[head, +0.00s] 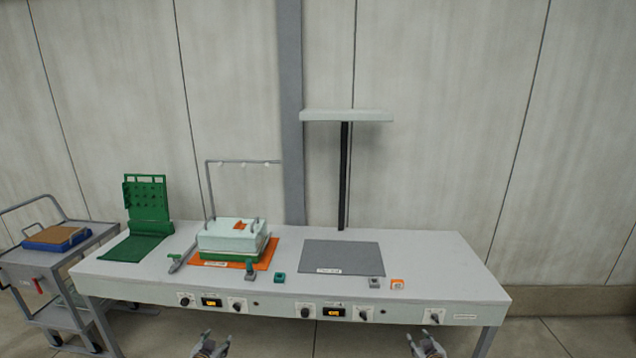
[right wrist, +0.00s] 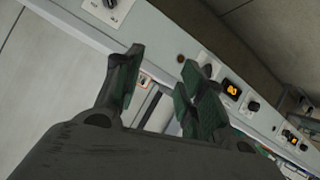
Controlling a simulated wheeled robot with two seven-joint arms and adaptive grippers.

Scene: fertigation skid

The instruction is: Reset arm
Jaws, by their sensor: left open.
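My left gripper (head: 217,336) is at the bottom edge of the head view, in front of the bench, open and empty. My right gripper (head: 419,336) is further right at the same edge, also in front of the bench. In the right wrist view my right gripper (right wrist: 162,58) has its two dark green-padded fingers spread apart with nothing between them. The bench's front panel shows behind the fingers. Both grippers appear apart from the bench (head: 430,262).
On the bench are a green stand (head: 148,205), a pale lidded box (head: 232,236) over an orange mat (head: 268,255), a grey mat (head: 342,256) and several small blocks. Knobs line the front panel (head: 270,305). A grey cart (head: 45,265) stands at left.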

